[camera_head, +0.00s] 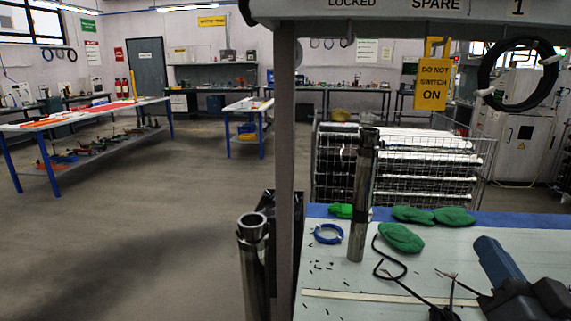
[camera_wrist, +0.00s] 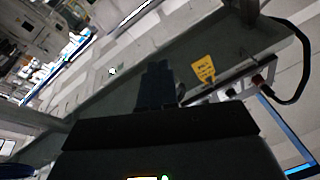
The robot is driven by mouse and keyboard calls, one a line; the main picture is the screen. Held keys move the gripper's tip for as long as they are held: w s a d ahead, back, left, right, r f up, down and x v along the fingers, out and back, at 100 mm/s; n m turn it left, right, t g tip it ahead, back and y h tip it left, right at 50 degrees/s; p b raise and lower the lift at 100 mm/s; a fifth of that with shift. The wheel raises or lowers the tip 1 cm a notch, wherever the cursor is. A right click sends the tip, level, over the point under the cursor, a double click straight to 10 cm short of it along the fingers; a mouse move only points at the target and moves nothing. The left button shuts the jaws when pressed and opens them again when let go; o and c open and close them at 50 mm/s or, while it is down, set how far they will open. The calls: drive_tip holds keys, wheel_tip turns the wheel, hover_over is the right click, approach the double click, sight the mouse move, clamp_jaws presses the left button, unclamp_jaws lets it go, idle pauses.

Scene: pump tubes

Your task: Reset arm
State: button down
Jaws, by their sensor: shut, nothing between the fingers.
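My gripper (camera_wrist: 155,82) shows dark in the middle of the wrist view, its fingers shut together and empty. A metal tube (camera_head: 362,195) stands upright on the bench (camera_head: 335,280) in the head view. A second metal tube (camera_head: 253,265) stands upright left of the grey post, its lower part cut off by the frame. The wrist view is strongly tilted and shows a yellow tag (camera_wrist: 204,69) to the right of the gripper, apart from it.
A grey post (camera_head: 286,150) carries an overhead board with a yellow switch tag (camera_head: 433,85) and a coiled black cable (camera_head: 487,75). A wire cage (camera_head: 330,165) stands behind the bench. Green cloths (camera_head: 402,238), a blue ring (camera_head: 328,234) and cables lie on the bench. Open floor lies left.

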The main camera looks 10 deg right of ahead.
drive_tip(key=s+a+f+n+g+y, duration=0.15)
drive_tip(key=s+a+f, duration=0.25)
drive_tip(key=s+f, duration=0.4)
drive_tip(key=s+a+f+n+g, duration=0.1)
drive_tip(key=s+a+f, duration=0.1)
drive_tip(key=s, duration=0.5)
drive_tip(key=s+a+f+n+g+y, duration=0.1)
drive_tip(key=s+a+f+n, duration=0.1)
drive_tip(key=s, duration=0.6)
drive_tip(key=s+a+f+n+g+y, duration=0.1)
drive_tip(key=s+a+f+n+g, duration=0.1)
drive_tip(key=s, duration=0.6)
drive_tip(key=shift+s+a+f, duration=0.15)
drive_tip(key=shift+a+f, duration=0.35)
drive_tip(key=shift+a, duration=0.4)
drive_tip(key=shift+y, duration=0.25)
